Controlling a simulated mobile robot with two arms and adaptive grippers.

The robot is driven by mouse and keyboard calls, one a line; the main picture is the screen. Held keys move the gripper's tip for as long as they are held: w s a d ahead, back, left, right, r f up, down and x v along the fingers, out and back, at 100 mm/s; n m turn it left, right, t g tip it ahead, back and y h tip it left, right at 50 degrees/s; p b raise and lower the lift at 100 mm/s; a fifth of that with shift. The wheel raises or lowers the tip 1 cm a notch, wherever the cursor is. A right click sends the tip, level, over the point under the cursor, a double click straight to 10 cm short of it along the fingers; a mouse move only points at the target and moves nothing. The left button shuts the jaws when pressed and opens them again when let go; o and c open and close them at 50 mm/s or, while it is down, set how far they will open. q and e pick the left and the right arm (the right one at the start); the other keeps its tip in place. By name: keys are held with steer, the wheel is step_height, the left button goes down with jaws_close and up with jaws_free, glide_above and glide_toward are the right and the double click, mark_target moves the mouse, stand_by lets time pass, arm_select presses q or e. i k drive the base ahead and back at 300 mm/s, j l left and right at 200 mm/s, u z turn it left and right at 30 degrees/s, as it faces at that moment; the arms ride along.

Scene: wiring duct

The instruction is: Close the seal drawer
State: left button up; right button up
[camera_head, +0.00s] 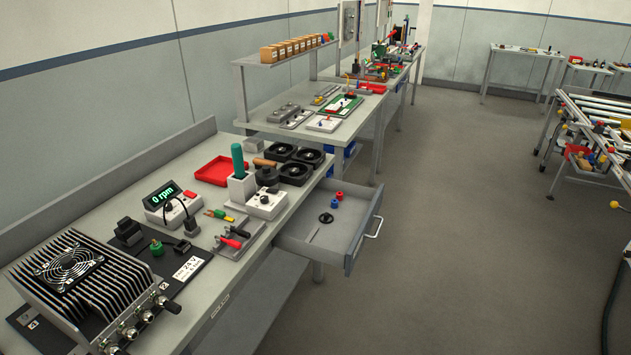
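The grey seal drawer (299,238) is pulled out from under the near workbench and sticks out to the right. Its front panel (364,233) carries a bar handle (374,228) on the outside. Inside the drawer lie a red ring-like piece (339,196), a blue piece (335,204), a black round piece (326,218) and a thin grey strip (313,233). Neither of my grippers shows in the head view.
The near workbench (215,318) bears a finned heat sink unit (85,285), an rpm display (163,194), a red tray (215,170) and several black fans (294,173). Open floor (450,250) lies right of the drawer. More benches stand behind and at right.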

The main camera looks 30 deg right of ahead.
mark_target(339, 243)
steer(key=z, duration=0.4)
steer(key=i+l+z, duration=0.1)
steer(key=z, duration=0.7)
steer(key=i+l, duration=0.05)
